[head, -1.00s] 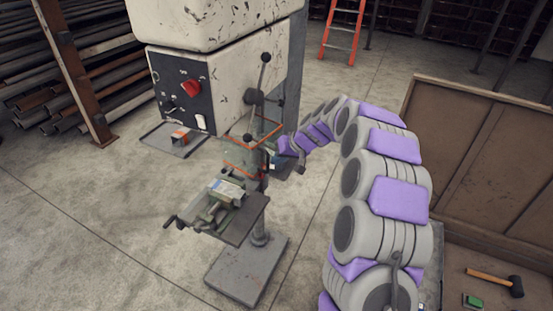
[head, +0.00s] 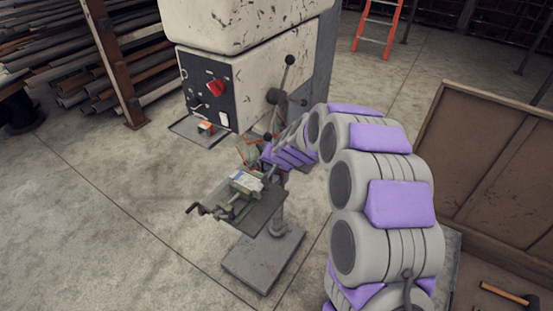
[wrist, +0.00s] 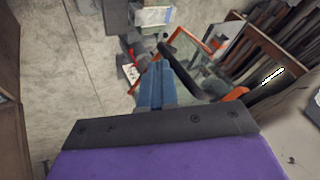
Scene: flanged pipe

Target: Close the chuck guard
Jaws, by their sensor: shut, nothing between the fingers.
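The chuck guard (head: 245,158), a clear panel with an orange-red frame, hangs below the drill press head, above the vise. In the head view my arm's end hides much of it. In the wrist view the orange-framed clear guard (wrist: 208,58) shows beyond and right of my fingers. My gripper (head: 268,156) is at the guard's right side; in the wrist view its blue-grey fingers (wrist: 155,72) are together and empty. They overlap the guard's near edge in the picture; I cannot tell whether they touch it.
The drill press head (head: 250,60) has a red switch and a lever (head: 287,75) close above my arm. A green vise (head: 243,190) with a crank sits on the table (head: 265,212). A wooden crate (head: 500,150) stands right. Open floor lies left.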

